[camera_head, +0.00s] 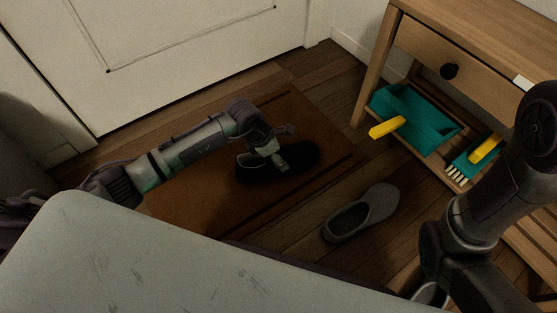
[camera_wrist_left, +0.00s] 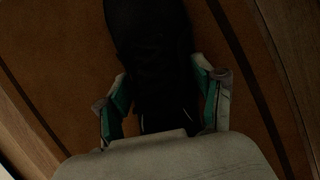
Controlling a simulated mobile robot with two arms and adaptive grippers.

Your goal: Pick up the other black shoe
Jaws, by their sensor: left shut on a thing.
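A black shoe (camera_head: 302,157) is at the brown doormat, its toe pointing right in the head view. My left gripper (camera_head: 272,155) reaches it from the left and is shut on it around its middle. In the left wrist view the black shoe (camera_wrist_left: 150,45) lies lengthwise between the two fingers of my left gripper (camera_wrist_left: 165,95), one on each side. I cannot tell whether the shoe still touches the mat. Only one black shoe shows. My right arm comes in at the right, but its gripper is out of view.
The doormat (camera_head: 190,200) lies before a white door (camera_head: 180,50). A grey slip-on shoe (camera_head: 372,210) is on the wooden floor right of it. A wooden table (camera_head: 440,40) at the right holds a teal dustpan (camera_head: 420,112) and brush (camera_head: 465,160) on its lower shelf.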

